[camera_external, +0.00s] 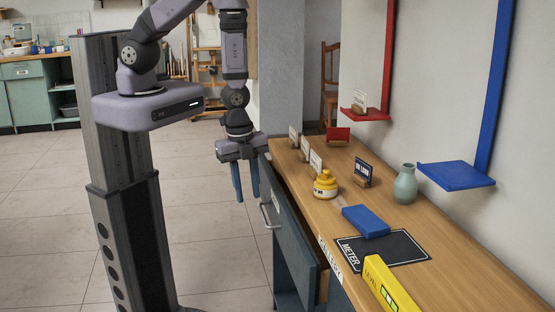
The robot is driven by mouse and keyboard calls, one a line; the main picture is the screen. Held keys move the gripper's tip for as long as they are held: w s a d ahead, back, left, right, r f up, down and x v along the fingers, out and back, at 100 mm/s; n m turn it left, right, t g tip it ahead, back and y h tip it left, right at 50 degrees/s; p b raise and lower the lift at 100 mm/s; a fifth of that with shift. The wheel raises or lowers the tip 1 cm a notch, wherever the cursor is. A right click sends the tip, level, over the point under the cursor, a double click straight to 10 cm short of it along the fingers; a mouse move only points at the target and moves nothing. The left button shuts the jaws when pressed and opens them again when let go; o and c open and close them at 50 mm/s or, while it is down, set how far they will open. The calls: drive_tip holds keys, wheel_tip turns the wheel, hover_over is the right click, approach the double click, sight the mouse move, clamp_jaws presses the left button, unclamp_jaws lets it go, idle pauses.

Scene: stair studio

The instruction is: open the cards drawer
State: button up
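A dark blue-grey drawer front (290,232) is on the left side of the long wooden desk, below its top. It has a silver bar handle (268,215).
On the desk top (450,270) are a yellow jar (325,185), a green vase (405,185), a blue block (366,221), a dark mat (385,252), a yellow level (390,287) and several small cards. Red (365,114) and blue (456,176) shelves overhang it.

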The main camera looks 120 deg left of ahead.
sight(264, 217)
drive_tip(key=shift+w+a+r+m+t+y, duration=0.2)
drive_tip(key=shift+w+a+m+t+y, duration=0.25)
drive_tip(key=shift+w+a+m, duration=0.65)
drive_tip(key=shift+s+d+f, duration=0.1)
drive_tip(key=shift+s+f, duration=0.05)
drive_tip(key=shift+s, duration=0.1)
drive_tip(key=shift+w+a+f+b, duration=0.15)
drive_tip(key=shift+f+b, duration=0.1)
drive_tip(key=shift+f, duration=0.9)
drive_tip(key=shift+w+a+f+b, duration=0.2)
drive_tip(key=shift+f+b, duration=0.1)
drive_tip(key=shift+f, duration=0.85)
drive_tip(key=shift+w+a+f+b, duration=0.15)
drive_tip(key=shift+f+b, duration=0.1)
drive_tip(key=shift+f, duration=0.9)
clamp_jaws()
